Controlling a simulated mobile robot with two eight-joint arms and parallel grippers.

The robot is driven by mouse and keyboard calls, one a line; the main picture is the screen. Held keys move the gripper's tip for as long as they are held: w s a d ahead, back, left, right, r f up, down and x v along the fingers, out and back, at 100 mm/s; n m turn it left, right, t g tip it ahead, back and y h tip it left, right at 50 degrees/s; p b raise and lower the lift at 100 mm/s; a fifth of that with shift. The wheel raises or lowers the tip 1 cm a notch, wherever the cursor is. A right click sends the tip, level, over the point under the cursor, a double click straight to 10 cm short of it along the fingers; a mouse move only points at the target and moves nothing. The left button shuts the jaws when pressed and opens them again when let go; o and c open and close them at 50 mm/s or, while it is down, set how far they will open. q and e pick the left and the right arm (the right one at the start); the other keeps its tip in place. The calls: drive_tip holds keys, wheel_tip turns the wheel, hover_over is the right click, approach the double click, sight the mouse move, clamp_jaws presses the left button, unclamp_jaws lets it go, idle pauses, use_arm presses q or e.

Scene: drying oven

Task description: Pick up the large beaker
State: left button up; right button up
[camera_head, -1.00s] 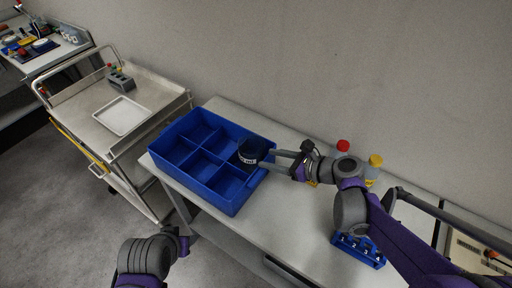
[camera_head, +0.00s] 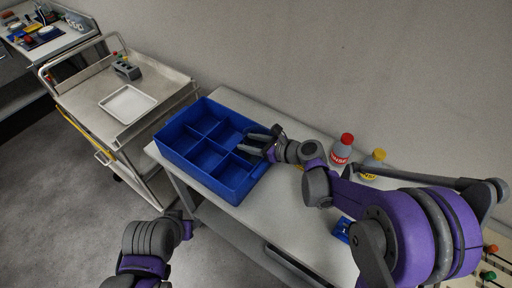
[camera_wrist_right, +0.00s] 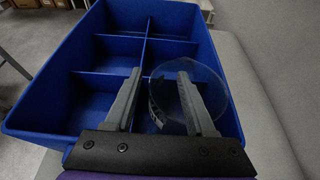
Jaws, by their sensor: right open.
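A clear glass beaker (camera_wrist_right: 159,88) with a round rim and dark markings on its side shows in the right wrist view, in a right-hand compartment of the blue divided crate (camera_wrist_right: 40,107). My right gripper (camera_wrist_right: 160,73) is open over the crate, its fingers pointing in. Its right finger overlaps the beaker's outline and the beaker's left wall shows between the fingers; I cannot tell whether that finger is inside or above it. In the head view the gripper (camera_head: 246,142) is at the crate's right side and the beaker is hard to make out.
The crate (camera_head: 232,190) stands on a light bench (camera_head: 255,215). A red-capped bottle (camera_head: 342,150) and a yellow-capped bottle (camera_head: 373,165) stand right of my gripper. A steel cart (camera_head: 165,85) stands left.

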drive_tip(key=shift+s, duration=0.1)
drive_tip(key=shift+c, duration=0.4)
clamp_jaws()
idle(0.9)
